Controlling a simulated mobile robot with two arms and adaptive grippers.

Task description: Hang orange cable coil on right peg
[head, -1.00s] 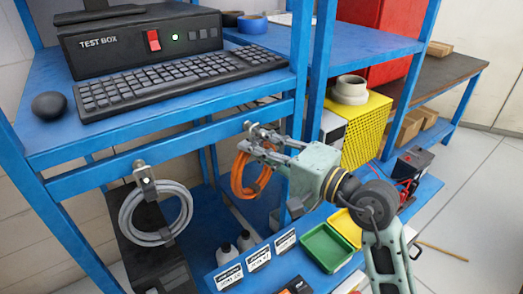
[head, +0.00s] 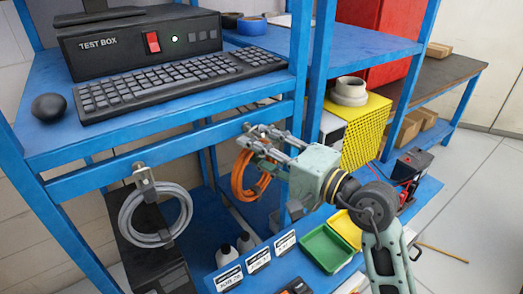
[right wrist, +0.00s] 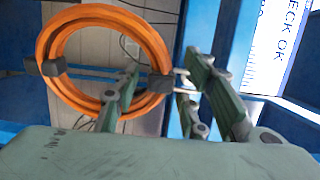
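An orange cable coil (head: 239,179) hangs below the right peg (head: 248,128) on the blue shelf rail in the head view. In the right wrist view the coil (right wrist: 62,92) is a near-round ring with a dark tie on each side. My right gripper (head: 262,143) is at the coil's upper part. In the right wrist view the fingers of the right gripper (right wrist: 163,72) stand apart on either side of one tie, with a gap showing. Whether the coil rests on the peg is hidden by the fingers. My left gripper is not in view.
A grey cable coil (head: 126,218) hangs on the left peg (head: 144,176). A test box (head: 110,44), keyboard (head: 180,84) and mouse (head: 48,106) stand on the shelf above. Bottles, label cards, a green tray (head: 325,250) and a yellow perforated box (head: 367,130) are nearby.

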